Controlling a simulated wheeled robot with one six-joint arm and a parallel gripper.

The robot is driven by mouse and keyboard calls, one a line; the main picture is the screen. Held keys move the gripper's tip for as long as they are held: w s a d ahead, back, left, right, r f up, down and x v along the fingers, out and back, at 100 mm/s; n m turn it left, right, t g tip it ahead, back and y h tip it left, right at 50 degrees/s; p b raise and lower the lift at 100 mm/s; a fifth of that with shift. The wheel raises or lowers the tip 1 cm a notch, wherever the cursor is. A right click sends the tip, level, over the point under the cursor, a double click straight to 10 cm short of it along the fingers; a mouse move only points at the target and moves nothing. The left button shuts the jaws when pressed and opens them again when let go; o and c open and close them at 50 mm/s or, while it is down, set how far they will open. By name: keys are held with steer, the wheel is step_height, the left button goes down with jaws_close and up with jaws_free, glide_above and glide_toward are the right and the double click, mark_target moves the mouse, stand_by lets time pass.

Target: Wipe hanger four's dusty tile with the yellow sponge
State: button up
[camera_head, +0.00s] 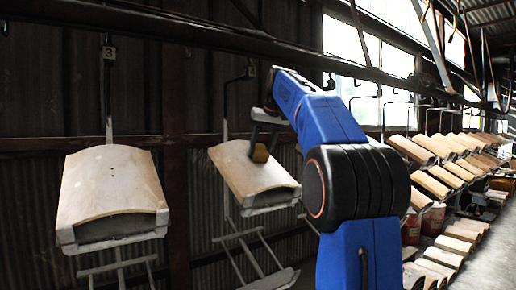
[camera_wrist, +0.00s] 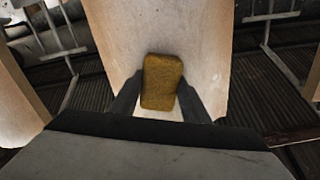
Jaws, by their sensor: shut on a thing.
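My gripper (camera_head: 263,140) is shut on the yellow sponge (camera_head: 260,154), which looks brownish-yellow. In the wrist view the sponge (camera_wrist: 161,82) sits upright between the two dark fingers. The sponge is over the upper right part of a curved pale tile (camera_head: 243,177) on the middle hanger, and seems to touch it. The tile (camera_wrist: 205,50) fills the middle of the wrist view, with faint brownish smudges. The middle hanger's number plate (camera_head: 251,71) is too small to read; it hangs to the right of the one marked 3.
Another curved tile (camera_head: 113,190) hangs at left under the plate marked 3 (camera_head: 109,53). A dark overhead rail (camera_head: 210,38) carries the hangers. Many tiles (camera_head: 450,180) stand in rows at right. My blue arm hides part of the background.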

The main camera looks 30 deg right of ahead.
mark_target(265, 166)
steer(key=shift+s+d+f, duration=0.1)
steer(key=shift+s+f, duration=0.3)
steer(key=shift+s, duration=0.35)
steer(key=shift+s+a+f, duration=0.1)
steer(key=shift+s+f, duration=0.3)
steer(key=shift+s, duration=0.35)
steer(key=shift+s+d+f, duration=0.1)
steer(key=shift+s+f, duration=0.3)
steer(key=shift+s, duration=0.35)
steer(key=v, duration=0.6)
steer(key=shift+r, duration=0.15)
steer(key=v, duration=0.2)
steer(key=shift+s+r, duration=0.25)
steer(key=shift+r, duration=0.1)
